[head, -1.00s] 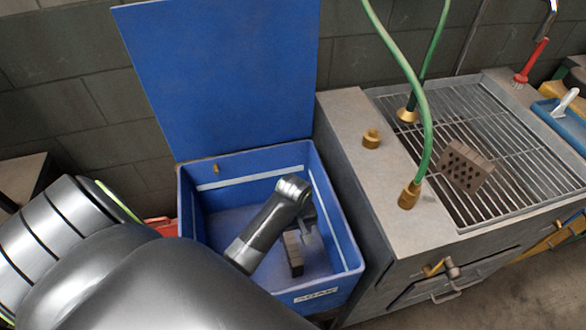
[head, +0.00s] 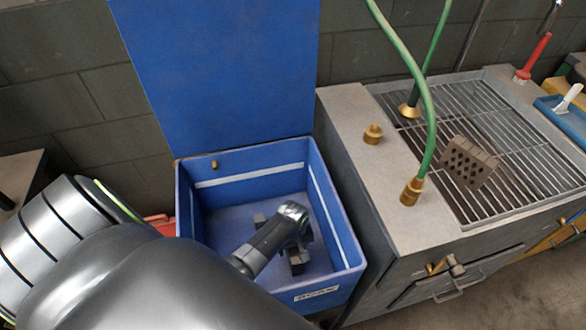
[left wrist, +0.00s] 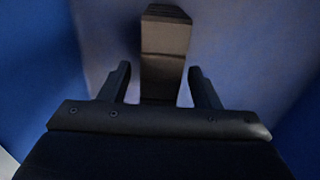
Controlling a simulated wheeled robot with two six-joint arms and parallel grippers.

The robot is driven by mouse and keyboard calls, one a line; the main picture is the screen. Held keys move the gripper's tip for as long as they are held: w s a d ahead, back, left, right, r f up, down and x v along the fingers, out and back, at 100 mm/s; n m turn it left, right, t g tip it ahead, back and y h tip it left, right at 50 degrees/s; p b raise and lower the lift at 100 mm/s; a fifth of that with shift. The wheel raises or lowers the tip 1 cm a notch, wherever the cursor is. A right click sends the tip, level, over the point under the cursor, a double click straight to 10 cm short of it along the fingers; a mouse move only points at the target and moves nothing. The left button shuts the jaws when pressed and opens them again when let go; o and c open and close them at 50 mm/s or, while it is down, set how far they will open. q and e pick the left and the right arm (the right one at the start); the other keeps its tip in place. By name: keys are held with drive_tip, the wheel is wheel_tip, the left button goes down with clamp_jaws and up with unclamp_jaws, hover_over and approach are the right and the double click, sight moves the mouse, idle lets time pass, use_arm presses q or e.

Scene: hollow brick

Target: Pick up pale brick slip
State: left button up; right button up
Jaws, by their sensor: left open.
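The brick slip (head: 296,267) stands on the floor of the open blue tub, partly hidden behind my left gripper in the head view. In the left wrist view the slip (left wrist: 165,55) looks dark and shaded, a long block pointing away between the two fingers. My left gripper (head: 303,246) is down inside the tub, over the slip. Its jaws (left wrist: 160,82) are open, one finger on each side of the slip, with visible gaps. My right gripper is not in view.
The blue tub (head: 338,221) has walls all round and a raised lid (head: 220,70) behind. A small grey block (head: 259,220) shows beside my wrist. To the right stands a grey bench with a metal grate (head: 500,112), a holed brick (head: 468,162) and a green hose (head: 430,120).

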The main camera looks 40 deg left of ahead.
use_arm(q)
drive_tip(key=shift+f, duration=0.95)
drive_tip(key=c, duration=1.2)
drive_tip(key=shift+r, duration=0.15)
